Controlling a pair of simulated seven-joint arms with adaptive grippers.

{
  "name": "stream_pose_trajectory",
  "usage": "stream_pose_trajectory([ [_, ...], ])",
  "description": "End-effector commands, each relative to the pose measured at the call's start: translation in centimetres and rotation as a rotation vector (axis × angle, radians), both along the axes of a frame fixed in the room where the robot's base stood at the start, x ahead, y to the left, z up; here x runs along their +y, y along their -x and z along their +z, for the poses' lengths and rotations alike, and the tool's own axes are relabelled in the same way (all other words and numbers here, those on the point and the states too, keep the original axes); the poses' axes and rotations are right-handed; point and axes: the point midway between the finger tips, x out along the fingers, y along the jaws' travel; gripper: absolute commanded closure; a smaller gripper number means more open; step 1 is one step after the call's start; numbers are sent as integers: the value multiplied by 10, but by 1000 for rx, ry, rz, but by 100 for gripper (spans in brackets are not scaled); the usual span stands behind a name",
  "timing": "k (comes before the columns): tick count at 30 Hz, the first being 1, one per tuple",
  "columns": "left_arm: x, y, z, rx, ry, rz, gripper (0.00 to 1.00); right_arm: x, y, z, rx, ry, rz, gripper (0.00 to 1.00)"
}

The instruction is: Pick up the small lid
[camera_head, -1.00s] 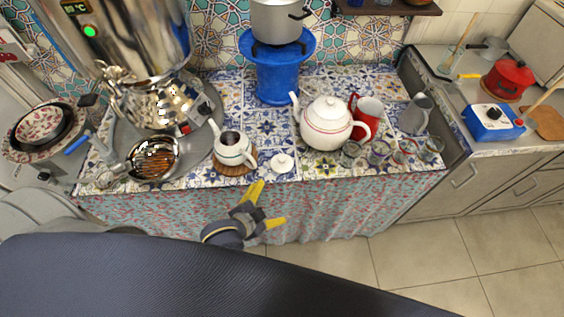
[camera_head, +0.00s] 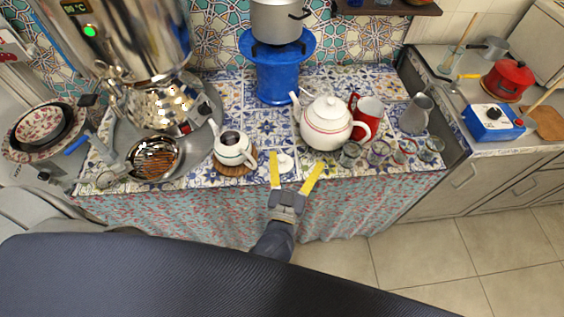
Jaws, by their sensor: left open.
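The small lid (camera_head: 285,162) is white with a knob and lies on the tiled counter near its front edge. It is just right of the small white teapot (camera_head: 230,150), which stands without a lid on a round brown trivet (camera_head: 236,169). My left gripper (camera_head: 296,171) is open, its yellow fingers spread and pointing at the counter. The left fingertip overlaps the lid's left side in the picture; the right fingertip is to the lid's right. I cannot tell whether they touch it. My right gripper is not in view.
A large white teapot (camera_head: 326,123) stands behind and right of the lid. Several small glasses (camera_head: 379,152) line the front edge to the right. A steel samovar (camera_head: 155,100) and a strainer pan (camera_head: 154,158) are on the left. A blue stand (camera_head: 277,75) is behind.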

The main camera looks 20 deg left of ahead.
Motion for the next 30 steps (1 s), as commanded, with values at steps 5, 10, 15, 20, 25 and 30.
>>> stream_pose_trajectory([
  [5,19,-3,-43,132,75,166,5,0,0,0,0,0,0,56],
  [10,29,1,-78,250,106,266,5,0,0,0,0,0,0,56],
  [15,33,5,-96,317,118,311,5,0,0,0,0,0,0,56],
  [20,36,-1,-102,333,119,322,5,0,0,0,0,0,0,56],
  [25,42,-15,-103,331,119,323,5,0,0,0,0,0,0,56],
  [30,51,-37,-107,330,118,322,5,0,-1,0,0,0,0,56],
])
